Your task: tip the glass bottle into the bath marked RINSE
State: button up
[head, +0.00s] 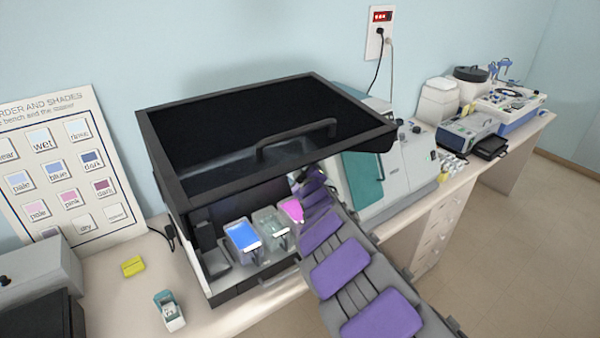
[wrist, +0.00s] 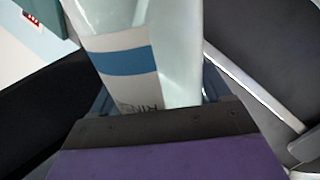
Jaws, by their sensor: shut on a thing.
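My gripper (wrist: 155,118) is shut on a pale glass bottle (wrist: 175,45), which has a white label with a blue band and the letters "RIN" showing. The bottle's far end is cut off in the wrist view. In the head view my arm reaches into the open black cabinet, and the gripper and bottle are mostly hidden behind the arm and lid. Three baths stand in the cabinet: a blue one (head: 243,236), a clear one (head: 268,222) in the middle and a pink one (head: 291,209) beside my arm. I cannot read their markings.
The cabinet's raised dark lid (head: 250,135) with its handle overhangs the baths. A yellow block (head: 133,266) and a small teal-and-white item (head: 169,311) lie on the bench at left. A grey-and-teal machine (head: 385,165) stands right of the cabinet.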

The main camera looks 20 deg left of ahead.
jog(key=shift+w+d+f+n+b, duration=0.25)
jog(key=shift+d+n+b, duration=0.35)
jog(key=shift+b, duration=0.6)
dwell(0.8)
jog(key=shift+d+f+n+h+b, duration=0.3)
jog(key=shift+n+b, duration=0.3)
jog(key=shift+b, duration=0.4)
dwell(1.0)
jog(key=shift+w+d+f+n+h+b, duration=0.2)
jog(key=shift+f+n+b, duration=0.35)
jog(key=shift+b, duration=0.65)
jog(key=shift+w+d+f+n+h+b, duration=0.15)
jog(key=shift+f+n+b, duration=0.35)
jog(key=shift+b, duration=0.7)
dwell(1.6)
